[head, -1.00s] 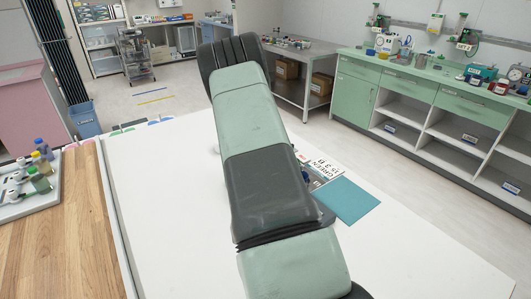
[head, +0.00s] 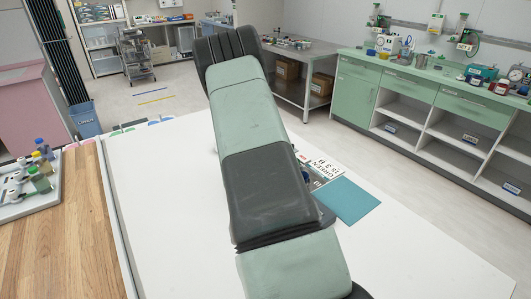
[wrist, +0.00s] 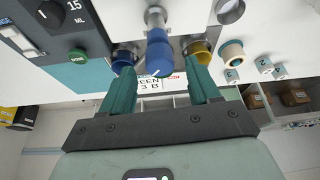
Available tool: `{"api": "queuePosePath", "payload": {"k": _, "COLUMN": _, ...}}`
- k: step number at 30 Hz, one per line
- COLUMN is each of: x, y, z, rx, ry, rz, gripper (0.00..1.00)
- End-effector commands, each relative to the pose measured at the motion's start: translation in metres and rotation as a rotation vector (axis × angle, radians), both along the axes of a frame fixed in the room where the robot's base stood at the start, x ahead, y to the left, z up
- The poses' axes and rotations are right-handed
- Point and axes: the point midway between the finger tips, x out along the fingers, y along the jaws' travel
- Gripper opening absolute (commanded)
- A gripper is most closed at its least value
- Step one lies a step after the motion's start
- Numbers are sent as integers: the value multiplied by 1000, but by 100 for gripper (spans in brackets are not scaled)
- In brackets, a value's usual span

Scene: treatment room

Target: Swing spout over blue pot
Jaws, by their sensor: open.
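In the wrist view the spout (wrist: 158,52) is a metal pipe with a blue sleeve at its end. It lies between a blue pot (wrist: 123,60) on the left, a metal-rimmed cup with blue inside, and a yellow pot (wrist: 199,49) on the right. My gripper (wrist: 161,77) is open, its teal fingers on either side of the spout end. Whether either finger touches the spout cannot be told. In the head view my arm hides the gripper, the spout and the pots.
A dial unit (wrist: 65,15) with a green button stands left of the blue pot. A cream ring-shaped piece (wrist: 233,54) and small labelled blocks (wrist: 264,64) lie right of the yellow pot. In the head view a teal mat (head: 346,200) lies on the white table (head: 420,240), whose front right is clear.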

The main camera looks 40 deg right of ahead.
Motion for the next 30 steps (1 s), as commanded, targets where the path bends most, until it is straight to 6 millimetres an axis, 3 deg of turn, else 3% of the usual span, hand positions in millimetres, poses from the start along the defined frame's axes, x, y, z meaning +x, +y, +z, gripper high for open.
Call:
{"api": "queuePosePath", "payload": {"k": 6, "x": -1, "y": 18, "z": 44, "rx": -1, "ry": -4, "rz": 2, "gripper": 61}}
{"api": "queuePosePath", "payload": {"k": 13, "x": -2, "y": 32, "z": 76, "rx": -1, "ry": -2, "rz": 1, "gripper": 61}}
{"api": "queuePosePath", "payload": {"k": 30, "x": -3, "y": 35, "z": 85, "rx": 0, "ry": 0, "rz": 0, "gripper": 61}}
